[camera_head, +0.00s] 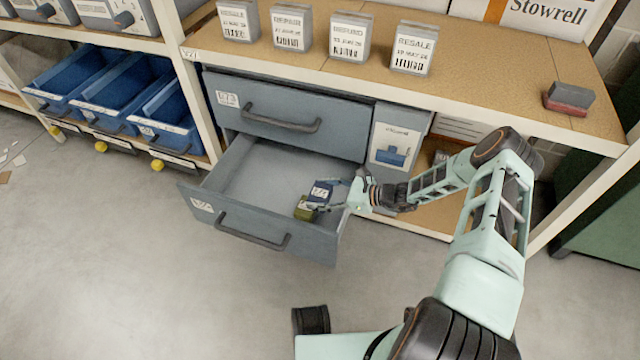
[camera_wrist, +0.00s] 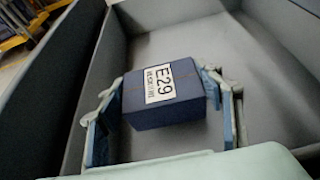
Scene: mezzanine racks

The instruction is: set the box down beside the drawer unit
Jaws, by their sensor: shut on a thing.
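A small dark blue box (camera_wrist: 168,108) with a white label reading E29 sits between the two fingers of my gripper (camera_wrist: 164,88) in the wrist view. In the head view the box (camera_head: 319,191) is small and partly covered by my gripper (camera_head: 328,196). My gripper is shut on it, within the open lower drawer (camera_head: 262,170) of the grey-blue drawer unit (camera_head: 285,125). I cannot tell whether the box touches the drawer floor. The upper drawer is closed.
Blue bins (camera_head: 115,90) stand left of the unit. Several labelled grey blocks (camera_head: 347,38) and a red-and-grey block (camera_head: 569,98) stand on the worktop (camera_head: 465,70).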

